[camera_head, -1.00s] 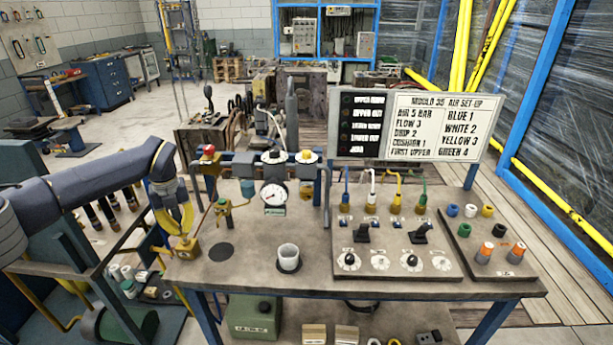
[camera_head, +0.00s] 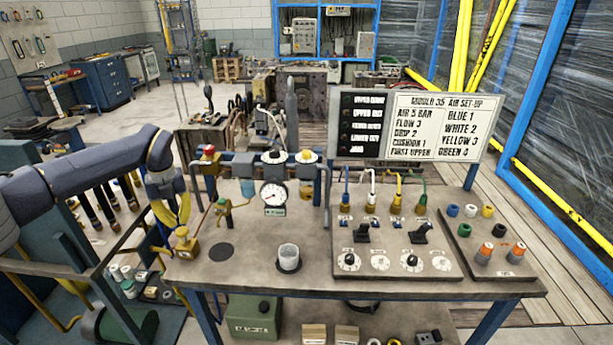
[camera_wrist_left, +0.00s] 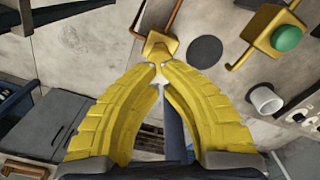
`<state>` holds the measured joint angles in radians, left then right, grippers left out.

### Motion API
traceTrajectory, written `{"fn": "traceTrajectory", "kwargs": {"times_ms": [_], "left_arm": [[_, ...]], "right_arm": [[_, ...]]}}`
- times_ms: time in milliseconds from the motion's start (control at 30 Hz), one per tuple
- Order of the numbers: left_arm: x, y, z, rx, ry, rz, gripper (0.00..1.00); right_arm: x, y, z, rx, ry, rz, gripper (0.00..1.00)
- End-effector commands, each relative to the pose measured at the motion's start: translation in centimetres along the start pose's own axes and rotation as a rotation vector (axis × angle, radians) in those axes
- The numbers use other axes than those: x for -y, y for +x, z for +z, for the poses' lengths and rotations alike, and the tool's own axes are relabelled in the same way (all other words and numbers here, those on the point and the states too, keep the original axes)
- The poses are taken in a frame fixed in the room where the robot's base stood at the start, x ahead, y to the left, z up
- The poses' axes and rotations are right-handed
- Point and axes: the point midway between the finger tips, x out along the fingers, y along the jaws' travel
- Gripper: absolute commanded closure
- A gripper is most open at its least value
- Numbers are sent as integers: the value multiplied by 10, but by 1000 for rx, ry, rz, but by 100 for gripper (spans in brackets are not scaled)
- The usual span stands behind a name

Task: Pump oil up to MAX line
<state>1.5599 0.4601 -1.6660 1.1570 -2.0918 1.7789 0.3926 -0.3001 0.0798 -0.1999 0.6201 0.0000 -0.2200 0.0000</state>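A small yellow block-shaped fitting (camera_head: 186,244) with a thin reddish pipe stands at the left of the bench top. It also shows in the left wrist view (camera_wrist_left: 158,45). My left gripper (camera_head: 182,226) has two yellow fingers and hangs just above this fitting. In the wrist view the fingertips nearly meet at its near edge, with nothing seen held between them. A yellowish bowl (camera_head: 305,187) hangs under the air unit; its oil level and any MAX line are too small to read. My right gripper is not in view.
A round gauge (camera_head: 274,195) and a yellow fitting with a green knob (camera_head: 223,208) stand close to the right. A pale cup (camera_head: 289,257) stands on the bench (camera_head: 255,280). A control panel (camera_head: 385,245) and a sign board (camera_head: 433,127) are further right.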

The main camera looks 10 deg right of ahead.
Motion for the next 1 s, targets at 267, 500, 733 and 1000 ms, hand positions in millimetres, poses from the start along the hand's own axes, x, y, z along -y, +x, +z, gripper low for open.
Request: {"fn": "traceTrajectory", "kwargs": {"times_ms": [267, 500, 733, 1000], "left_arm": [[0, 0, 0, 0, 0, 0, 100], [0, 5, 0, 0, 0, 0, 100], [0, 10, 0, 1, 0, 0, 100], [0, 16, 0, 0, 0, 0, 100]], "right_arm": [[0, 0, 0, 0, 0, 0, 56], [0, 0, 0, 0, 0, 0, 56], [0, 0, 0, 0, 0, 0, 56], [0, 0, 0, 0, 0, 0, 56]]}}
